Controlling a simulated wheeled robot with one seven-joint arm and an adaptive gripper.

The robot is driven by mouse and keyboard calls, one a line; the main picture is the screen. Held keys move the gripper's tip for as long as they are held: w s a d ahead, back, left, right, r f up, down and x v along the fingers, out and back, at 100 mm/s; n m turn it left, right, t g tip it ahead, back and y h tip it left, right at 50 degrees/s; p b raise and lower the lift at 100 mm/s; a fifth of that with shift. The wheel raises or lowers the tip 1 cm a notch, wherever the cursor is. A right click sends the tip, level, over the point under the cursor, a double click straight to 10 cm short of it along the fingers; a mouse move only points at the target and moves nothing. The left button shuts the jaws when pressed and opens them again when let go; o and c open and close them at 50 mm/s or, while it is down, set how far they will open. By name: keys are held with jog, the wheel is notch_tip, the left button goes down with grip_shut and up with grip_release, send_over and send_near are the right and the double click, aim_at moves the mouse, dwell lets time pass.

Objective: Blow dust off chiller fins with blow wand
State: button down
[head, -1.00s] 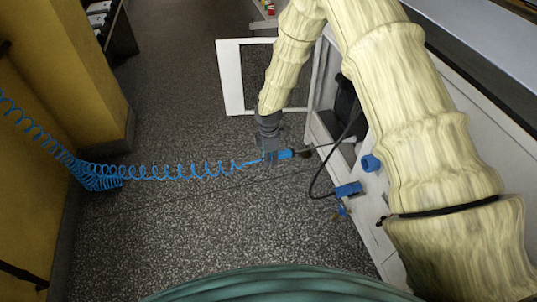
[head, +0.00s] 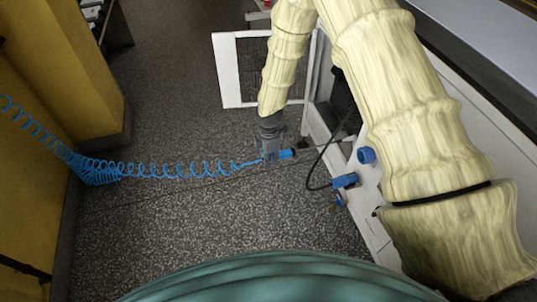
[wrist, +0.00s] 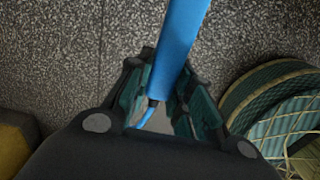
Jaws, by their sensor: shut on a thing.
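My gripper (head: 271,150) is shut on the blue handle of the blow wand (head: 287,154) in the head view. The wand's thin tube points right, toward the open side of the white cabinet; where its tip ends is hard to tell. In the wrist view the blue wand (wrist: 178,50) passes between the teal-padded fingers of my gripper (wrist: 160,95). A blue coiled hose (head: 170,170) runs from the left wall to the wand. The dark opening (head: 341,95) of the cabinet is partly hidden by my arm. I cannot make out fins or dust.
A white-framed panel (head: 224,72) stands out from the cabinet, behind my forearm. A black cable (head: 312,172) loops near blue fittings (head: 345,181) on the cabinet's front. A yellow wall (head: 60,70) is at the left. The speckled floor (head: 190,225) between is clear.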

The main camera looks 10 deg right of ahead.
jog(key=shift+s+p, duration=0.4)
jog(key=shift+s, duration=0.65)
dwell(0.4)
jog(key=a+p, duration=0.1)
jog(key=a, duration=0.4)
jog(key=shift+s, duration=0.1)
jog(key=shift+r, duration=0.1)
dwell(1.0)
